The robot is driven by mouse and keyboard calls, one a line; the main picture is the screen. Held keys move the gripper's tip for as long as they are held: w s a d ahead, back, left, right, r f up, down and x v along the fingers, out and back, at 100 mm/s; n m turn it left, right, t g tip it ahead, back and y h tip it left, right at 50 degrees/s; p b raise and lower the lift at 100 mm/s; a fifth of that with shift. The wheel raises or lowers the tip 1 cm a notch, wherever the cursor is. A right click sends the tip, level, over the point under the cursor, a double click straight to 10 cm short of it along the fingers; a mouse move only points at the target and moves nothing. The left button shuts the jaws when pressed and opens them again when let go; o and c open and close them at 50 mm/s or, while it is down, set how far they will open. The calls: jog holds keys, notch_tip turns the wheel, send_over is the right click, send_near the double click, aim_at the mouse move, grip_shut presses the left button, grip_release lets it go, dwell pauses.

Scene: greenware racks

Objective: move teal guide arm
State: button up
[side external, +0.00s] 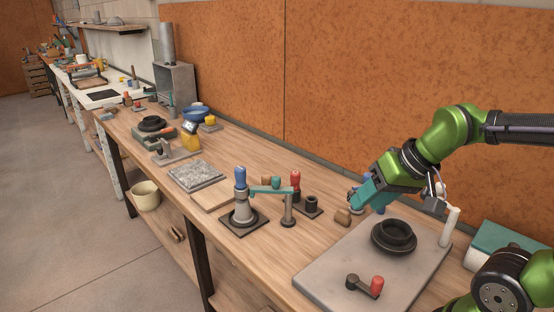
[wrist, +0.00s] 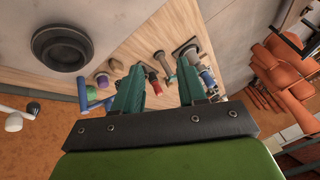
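The teal guide arm (side external: 266,190) reaches level from a grey pedestal (side external: 242,211) with a blue knob (side external: 239,176) to a slim grey post (side external: 288,211). My gripper (side external: 364,193) is right of it, apart from it, with teal fingers pointing down and left. In the wrist view the two fingers of my gripper (wrist: 160,68) stand well apart with nothing held between them. The post and a red-handled tool (wrist: 153,84) show beyond the gap. The blue knob (wrist: 207,78) is beyond the right finger, which hides much of the guide arm.
The red-handled tool (side external: 295,180) stands close behind the guide arm. A wooden board (side external: 213,195) lies left of the pedestal.

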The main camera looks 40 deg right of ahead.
jog(key=shift+o, duration=0.7)
jog(key=w+d+f+g, duration=0.3)
jog(key=w+d+f, duration=0.1)
jog(key=w, duration=0.4)
jog(key=shift+w+d+f+n+y, duration=0.15)
jog(key=shift+d+f+n+y, duration=0.2)
jog(key=shift+d, duration=0.4)
jog(key=w+d+f+n+y, duration=0.4)
jog(key=w+d+n+y, duration=0.1)
jog(key=w, duration=0.3)
jog(key=n+t+y, duration=0.3)
jog(key=n+y, duration=0.3)
jog(key=n, duration=0.7)
send_near(276, 177)
jog(key=shift+h, duration=0.25)
jog(key=x, duration=1)
jog(key=shift+s+a, duration=0.1)
grip_shut()
